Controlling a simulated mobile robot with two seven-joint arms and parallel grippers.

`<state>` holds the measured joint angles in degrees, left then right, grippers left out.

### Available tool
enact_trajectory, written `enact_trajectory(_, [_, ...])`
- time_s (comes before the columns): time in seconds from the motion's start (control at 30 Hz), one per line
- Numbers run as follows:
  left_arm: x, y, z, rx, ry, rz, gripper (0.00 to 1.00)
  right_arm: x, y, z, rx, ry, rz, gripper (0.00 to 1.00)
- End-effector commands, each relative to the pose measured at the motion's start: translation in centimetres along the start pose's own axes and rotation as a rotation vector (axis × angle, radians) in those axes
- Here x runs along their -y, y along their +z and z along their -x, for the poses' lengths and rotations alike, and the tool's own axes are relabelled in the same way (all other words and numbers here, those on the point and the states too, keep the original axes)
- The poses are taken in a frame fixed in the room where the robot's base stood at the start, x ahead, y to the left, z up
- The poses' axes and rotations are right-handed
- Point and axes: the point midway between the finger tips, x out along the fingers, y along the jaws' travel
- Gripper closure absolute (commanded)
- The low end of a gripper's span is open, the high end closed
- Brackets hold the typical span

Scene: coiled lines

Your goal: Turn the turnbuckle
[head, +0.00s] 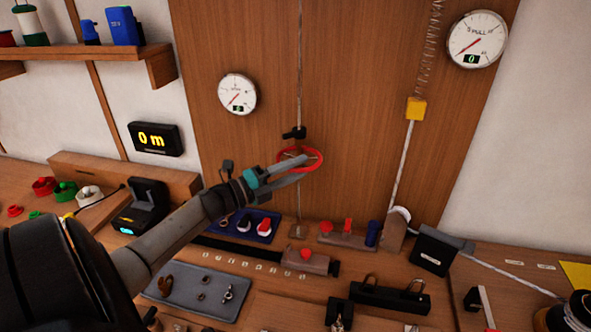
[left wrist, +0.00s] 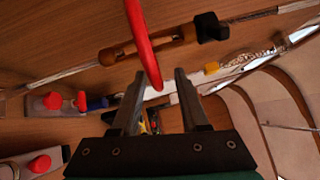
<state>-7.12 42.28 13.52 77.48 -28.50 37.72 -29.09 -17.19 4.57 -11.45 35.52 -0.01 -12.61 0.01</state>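The turnbuckle hangs in a vertical line against the wooden board, with a red ring (head: 321,158) around it in the head view. In the left wrist view its brown body (left wrist: 165,43) lies across the picture, beside a black clamp (left wrist: 210,27). The red ring (left wrist: 143,45) crosses in front of the body, its near end between my fingertips. My left gripper (head: 307,167) is at the ring; it also shows in the left wrist view (left wrist: 160,77), with its fingers apart and gaps beside the ring. My right gripper is not in view.
A round gauge (head: 237,94) is on the board left of the line, another (head: 477,39) at upper right near a spring and yellow block (head: 416,109). Below, the bench holds a blue tray (head: 262,235), a grey tray (head: 177,290) and a block with red knobs (head: 345,239).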

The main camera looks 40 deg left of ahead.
Motion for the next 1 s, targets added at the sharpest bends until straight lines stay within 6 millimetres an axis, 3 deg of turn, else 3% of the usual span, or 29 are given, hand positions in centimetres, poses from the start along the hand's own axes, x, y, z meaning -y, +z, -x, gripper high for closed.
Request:
enact_trajectory(0.37, [-0.3,-0.1,1.1,0.000,0.005,0.003,0.56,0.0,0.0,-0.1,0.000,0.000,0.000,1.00])
enact_trajectory(1.0, [-0.3,-0.1,11.8,0.001,0.005,0.003,0.56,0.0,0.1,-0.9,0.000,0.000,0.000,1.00])
